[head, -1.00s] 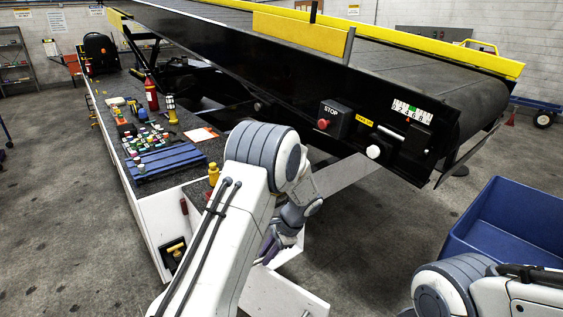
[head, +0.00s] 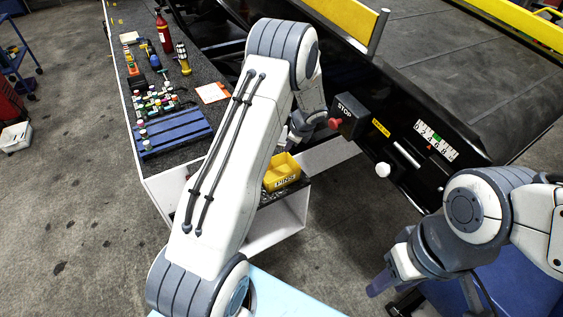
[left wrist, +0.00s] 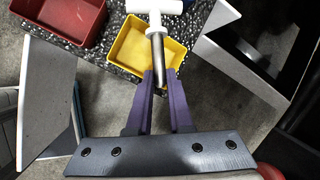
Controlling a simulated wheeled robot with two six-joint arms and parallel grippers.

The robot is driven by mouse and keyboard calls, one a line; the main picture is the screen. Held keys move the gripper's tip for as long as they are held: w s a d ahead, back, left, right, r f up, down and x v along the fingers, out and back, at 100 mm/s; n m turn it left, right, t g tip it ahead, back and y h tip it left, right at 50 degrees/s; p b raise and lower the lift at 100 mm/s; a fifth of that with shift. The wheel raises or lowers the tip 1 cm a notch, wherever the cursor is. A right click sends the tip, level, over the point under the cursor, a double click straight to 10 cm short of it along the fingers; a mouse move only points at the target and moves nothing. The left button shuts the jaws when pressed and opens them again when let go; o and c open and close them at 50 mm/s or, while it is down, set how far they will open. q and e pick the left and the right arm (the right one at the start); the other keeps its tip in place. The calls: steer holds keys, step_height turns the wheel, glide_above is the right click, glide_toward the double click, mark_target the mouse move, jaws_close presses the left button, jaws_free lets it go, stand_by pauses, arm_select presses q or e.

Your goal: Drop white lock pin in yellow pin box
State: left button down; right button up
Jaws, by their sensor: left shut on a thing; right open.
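The white lock pin (left wrist: 154,8) has a white T-shaped handle and a metal shaft. In the left wrist view my left gripper (left wrist: 160,78) is shut on the shaft, with the handle beyond the fingertips. The yellow pin box (left wrist: 124,50) lies behind the pin in that view, empty inside as far as I see. In the head view the yellow box (head: 284,170) is partly behind my left arm. My right gripper (head: 378,288) is open at the lower right, apart from the box.
A red bin (left wrist: 72,18) sits beside the yellow box. The bench (head: 208,112) carries a blue rack (head: 175,133), several small coloured parts and a red bottle (head: 164,32). The loader's STOP box (head: 350,115) and white knob (head: 383,170) stand close right of my left arm.

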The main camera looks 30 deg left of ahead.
arm_select(q)
step_height(320, 180, down, 6)
steer(key=b, duration=0.5)
steer(key=shift+w, duration=0.1)
steer(key=c, duration=0.7)
jaws_free()
steer(key=shift+d, duration=0.1)
steer(key=shift+c, duration=0.2)
steer(key=shift+r, duration=0.1)
steer(key=b+v, duration=0.1)
steer(key=v, duration=0.9)
steer(key=shift+r, duration=0.2)
